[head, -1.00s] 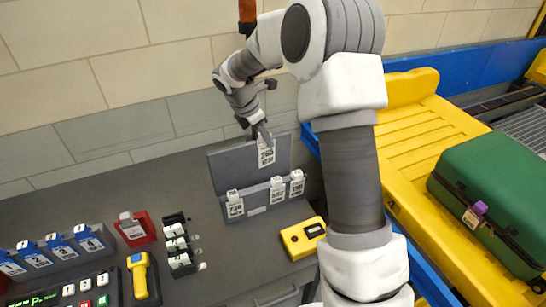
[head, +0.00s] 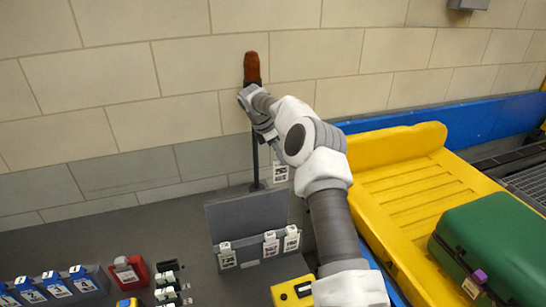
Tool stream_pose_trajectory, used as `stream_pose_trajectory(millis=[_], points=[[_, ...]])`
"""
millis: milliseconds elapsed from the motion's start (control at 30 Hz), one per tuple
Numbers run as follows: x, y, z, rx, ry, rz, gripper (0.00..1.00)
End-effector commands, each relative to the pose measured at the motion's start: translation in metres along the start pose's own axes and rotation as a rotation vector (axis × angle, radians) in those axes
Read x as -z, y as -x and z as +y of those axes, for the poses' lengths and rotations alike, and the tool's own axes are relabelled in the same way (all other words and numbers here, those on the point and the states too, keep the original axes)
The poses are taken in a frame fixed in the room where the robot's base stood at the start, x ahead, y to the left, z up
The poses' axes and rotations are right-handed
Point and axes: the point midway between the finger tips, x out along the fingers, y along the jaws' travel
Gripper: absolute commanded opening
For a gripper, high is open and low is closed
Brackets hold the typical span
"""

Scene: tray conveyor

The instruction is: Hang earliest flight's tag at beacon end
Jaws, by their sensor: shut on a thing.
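My gripper (head: 276,152) is partly hidden behind my own arm. It is shut on a white tag (head: 280,173) with dark print, which hangs below it above the rack, just right of the beacon's pole. The print is too small to read. The grey rack (head: 245,215) stands at the wall with an upright back panel. Three white tags hang along its front: a left tag (head: 227,257), a middle tag (head: 270,246) and a right tag (head: 291,240). An unlit orange-brown beacon (head: 252,68) tops a dark pole behind the rack.
A yellow device (head: 292,292) lies in front of the rack. A red holder (head: 130,272), a black stand with white pieces (head: 167,285) and several blue-topped tags (head: 53,283) are at left. A yellow conveyor tray (head: 410,190) and green suitcase (head: 500,250) are at right.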

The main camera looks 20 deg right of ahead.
Motion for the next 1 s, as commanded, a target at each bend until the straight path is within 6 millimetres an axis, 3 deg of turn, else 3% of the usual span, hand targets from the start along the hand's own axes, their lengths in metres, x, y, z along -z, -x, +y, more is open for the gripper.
stream_pose_trajectory(millis=[267,1000], points=[[0.004,-0.009,0.000,-0.001,0.001,0.000,0.00],[0.024,-0.059,0.000,-0.001,0.000,0.000,0.00]])
